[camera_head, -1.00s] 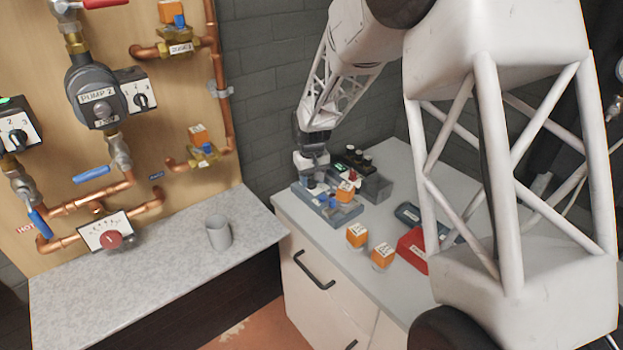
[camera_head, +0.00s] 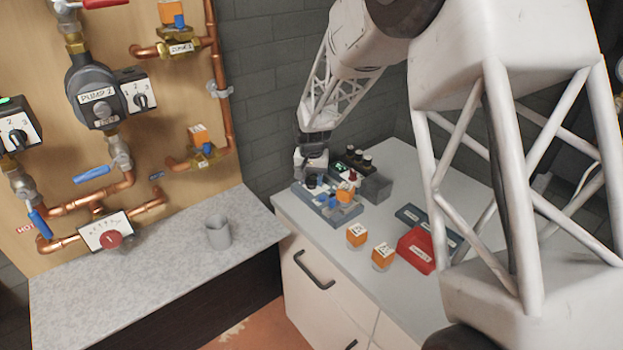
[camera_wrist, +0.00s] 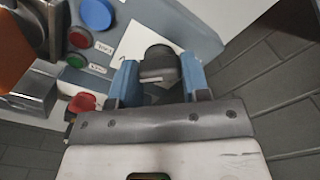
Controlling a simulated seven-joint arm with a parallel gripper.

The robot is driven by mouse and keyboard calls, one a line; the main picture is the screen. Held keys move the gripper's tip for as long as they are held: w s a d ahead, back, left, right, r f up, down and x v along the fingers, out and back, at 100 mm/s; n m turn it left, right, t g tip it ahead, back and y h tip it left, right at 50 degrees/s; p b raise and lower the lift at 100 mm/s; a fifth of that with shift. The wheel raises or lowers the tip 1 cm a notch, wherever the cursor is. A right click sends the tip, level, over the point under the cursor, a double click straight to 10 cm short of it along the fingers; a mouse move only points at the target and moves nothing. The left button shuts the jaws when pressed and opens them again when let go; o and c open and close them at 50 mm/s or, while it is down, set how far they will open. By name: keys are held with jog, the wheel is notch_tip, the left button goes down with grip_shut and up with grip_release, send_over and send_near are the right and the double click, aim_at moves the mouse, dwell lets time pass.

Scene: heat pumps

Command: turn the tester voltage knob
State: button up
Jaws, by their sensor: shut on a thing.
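The tester (camera_head: 335,212) is a grey-blue unit on the grey-topped cabinet, with buttons and an orange block on it. In the wrist view its panel (camera_wrist: 125,42) shows a dark round knob (camera_wrist: 160,66) with a pale line across its face. My gripper (camera_wrist: 158,84) has its blue fingers on either side of this knob and is shut on it. In the head view my gripper (camera_head: 312,180) points down at the tester's left back part, and the knob is mostly hidden there. Red, green and blue buttons (camera_wrist: 96,13) sit left of the knob in the wrist view.
Two orange-topped blocks (camera_head: 357,235) and a red case (camera_head: 416,250) lie in front and right of the tester. A dark grey box (camera_head: 376,187) stands beside it. A brick wall rises behind.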

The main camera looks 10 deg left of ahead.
aim_at(312, 179)
jog(key=o, duration=0.9)
jog(key=shift+r, duration=0.1)
jog(key=shift+r, duration=3.8)
